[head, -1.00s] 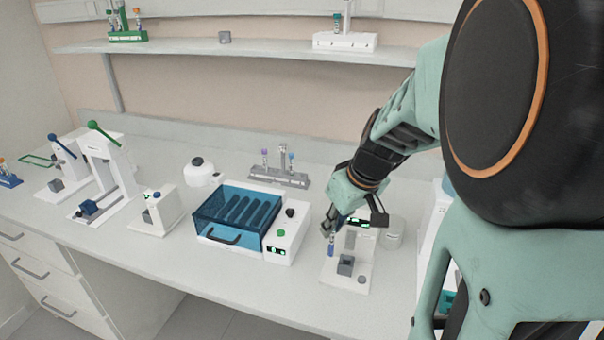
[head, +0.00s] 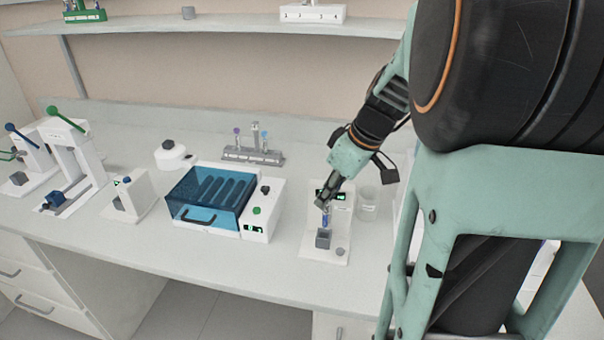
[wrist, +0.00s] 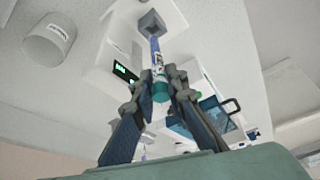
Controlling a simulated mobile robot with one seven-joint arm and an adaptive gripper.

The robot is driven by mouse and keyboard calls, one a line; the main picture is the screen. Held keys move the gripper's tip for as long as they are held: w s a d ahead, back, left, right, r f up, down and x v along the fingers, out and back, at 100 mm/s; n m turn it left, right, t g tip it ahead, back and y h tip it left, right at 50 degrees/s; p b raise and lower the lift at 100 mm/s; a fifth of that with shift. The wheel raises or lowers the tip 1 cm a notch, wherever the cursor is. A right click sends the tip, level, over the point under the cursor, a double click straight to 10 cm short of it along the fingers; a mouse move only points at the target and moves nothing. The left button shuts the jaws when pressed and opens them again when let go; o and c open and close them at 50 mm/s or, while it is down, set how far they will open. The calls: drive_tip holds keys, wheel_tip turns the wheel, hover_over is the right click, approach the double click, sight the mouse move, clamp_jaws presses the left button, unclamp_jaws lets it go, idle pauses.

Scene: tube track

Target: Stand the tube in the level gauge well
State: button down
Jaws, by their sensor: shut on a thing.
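The tube (head: 325,220) has blue contents, and its teal cap (wrist: 160,92) shows in the wrist view. My gripper (head: 323,205) is shut on the tube near the capped end; the wrist view shows both fingers (wrist: 159,80) around it. The level gauge (head: 312,246) is a white stand with a green-lit display. Its grey square well (head: 323,239) is on the base and also shows in the wrist view (wrist: 152,23). The tube looks near upright, its lower end at the well. I cannot tell whether that end is above the opening or just inside it.
A clear beaker (head: 368,203) stands right of the gauge. A blue-lidded machine (head: 212,195) is to the left. A grey rack with tubes (head: 253,154) stands behind. White presses with levers (head: 75,160) are at far left. Bare bench lies in front of the gauge.

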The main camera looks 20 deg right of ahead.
drive_tip(key=shift+f, duration=0.65)
drive_tip(key=shift+f+b, duration=1.2)
drive_tip(key=shift+b, duration=0.9)
idle(0.7)
drive_tip(key=shift+f+b, duration=0.35)
drive_tip(key=shift+b, duration=0.05)
drive_tip(key=c, duration=1.8)
unclamp_jaws()
drive_tip(key=shift+c, duration=0.2)
drive_tip(key=shift+r, duration=0.1)
